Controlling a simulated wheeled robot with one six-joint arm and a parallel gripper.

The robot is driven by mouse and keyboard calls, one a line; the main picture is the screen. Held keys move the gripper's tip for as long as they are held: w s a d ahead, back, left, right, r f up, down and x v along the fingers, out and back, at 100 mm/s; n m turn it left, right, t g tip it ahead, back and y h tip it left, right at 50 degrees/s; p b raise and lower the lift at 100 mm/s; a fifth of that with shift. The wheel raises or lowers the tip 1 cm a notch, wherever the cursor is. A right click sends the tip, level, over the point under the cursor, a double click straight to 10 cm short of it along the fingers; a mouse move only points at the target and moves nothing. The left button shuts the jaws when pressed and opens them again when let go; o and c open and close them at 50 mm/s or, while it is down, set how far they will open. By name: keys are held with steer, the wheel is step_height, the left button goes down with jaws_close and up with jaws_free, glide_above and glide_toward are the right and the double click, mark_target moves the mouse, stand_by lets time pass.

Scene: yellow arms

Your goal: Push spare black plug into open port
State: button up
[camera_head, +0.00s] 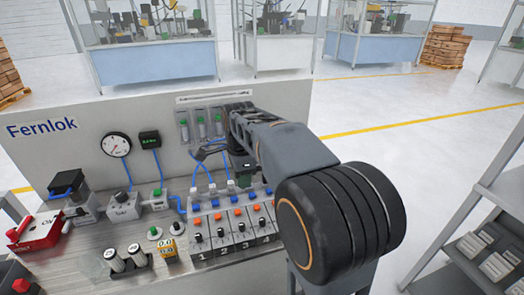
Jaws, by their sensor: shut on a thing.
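The valve block (232,238) stands on the bench, with modules numbered 1 to 4 and rows of blue, orange and black parts. White fittings (213,188) with blue tubes rise from its back edge, toward the left. My gripper (241,168) is above the back of the block, near its right half, pointing down. It is shut on a small dark piece, which looks like the black plug (244,181). The plug's lower end and the open port beneath it are too small and hidden to tell whether they touch.
Blue tubes (199,172) run close to the left of my gripper. The back panel (80,150) carries a gauge (117,145) and a display (149,140). A red unit (36,232) and silver cylinders (115,260) stand on the bench. A grey shelf (470,245) is at right.

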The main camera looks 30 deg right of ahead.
steer(key=w+d+f+p, duration=0.4)
steer(key=w+d+p, duration=0.2)
steer(key=w+p, duration=0.35)
steer(key=shift+d+f+b, duration=0.1)
steer(key=shift+f+b, duration=1.85)
steer(key=shift+f, duration=0.55)
steer(key=shift+f+b, duration=0.65)
steer(key=shift+f, duration=0.45)
steer(key=o, duration=1)
steer(key=shift+r, duration=0.1)
step_height(320, 180, up, 9)
steer(key=p, duration=0.6)
